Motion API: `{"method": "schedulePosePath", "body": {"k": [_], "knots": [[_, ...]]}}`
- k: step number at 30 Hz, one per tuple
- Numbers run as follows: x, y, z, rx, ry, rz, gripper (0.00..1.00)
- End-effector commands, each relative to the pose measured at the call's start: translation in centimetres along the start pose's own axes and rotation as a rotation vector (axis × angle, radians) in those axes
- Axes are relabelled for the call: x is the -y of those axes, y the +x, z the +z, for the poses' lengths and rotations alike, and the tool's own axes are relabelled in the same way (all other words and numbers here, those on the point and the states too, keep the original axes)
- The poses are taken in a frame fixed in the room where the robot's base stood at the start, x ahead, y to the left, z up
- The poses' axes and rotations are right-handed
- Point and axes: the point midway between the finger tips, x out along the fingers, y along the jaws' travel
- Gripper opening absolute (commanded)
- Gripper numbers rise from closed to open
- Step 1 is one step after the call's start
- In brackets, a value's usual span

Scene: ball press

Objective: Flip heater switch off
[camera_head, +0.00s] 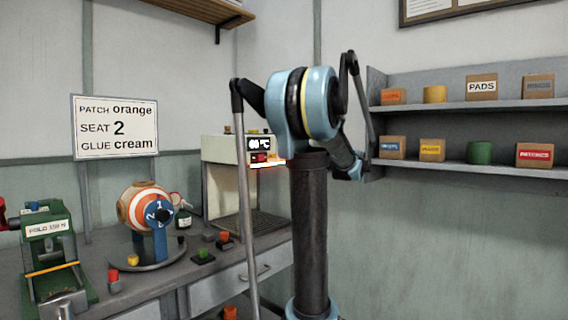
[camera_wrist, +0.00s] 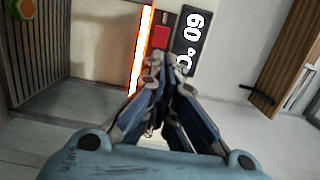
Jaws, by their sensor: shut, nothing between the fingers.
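The heater (camera_head: 221,150) is a cream open-fronted box at the back of the bench, seen left of my arm in the head view. Its dark display (camera_wrist: 189,45) reads about 60 °C in the wrist view. A red switch (camera_wrist: 160,37) sits beside the display, and a glowing orange bar (camera_wrist: 141,50) runs alongside. The red switch also shows in the head view (camera_head: 259,157). My gripper (camera_wrist: 158,64) is shut and empty, its tips just below the red switch in the wrist view. I cannot tell whether they touch it. The fingers are not clear in the head view.
A slatted rack (camera_wrist: 37,50) lies inside the heater. The bench holds a green press (camera_head: 48,245), a striped ball on a stand (camera_head: 145,208) and several small coloured blocks. A sign (camera_head: 116,127) stands behind. Shelves (camera_head: 450,106) with boxes are at right.

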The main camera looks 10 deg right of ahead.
Motion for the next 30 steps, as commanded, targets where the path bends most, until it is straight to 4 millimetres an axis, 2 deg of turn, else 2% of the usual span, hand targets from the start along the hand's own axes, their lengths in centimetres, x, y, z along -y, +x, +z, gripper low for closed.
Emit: {"method": "schedulePosePath", "body": {"k": [21,30], "knots": [[0.0,10.6,0.1,0.003,0.000,0.000,0.00],[0.0,12.7,0.1,0.002,0.000,0.000,0.00]]}}
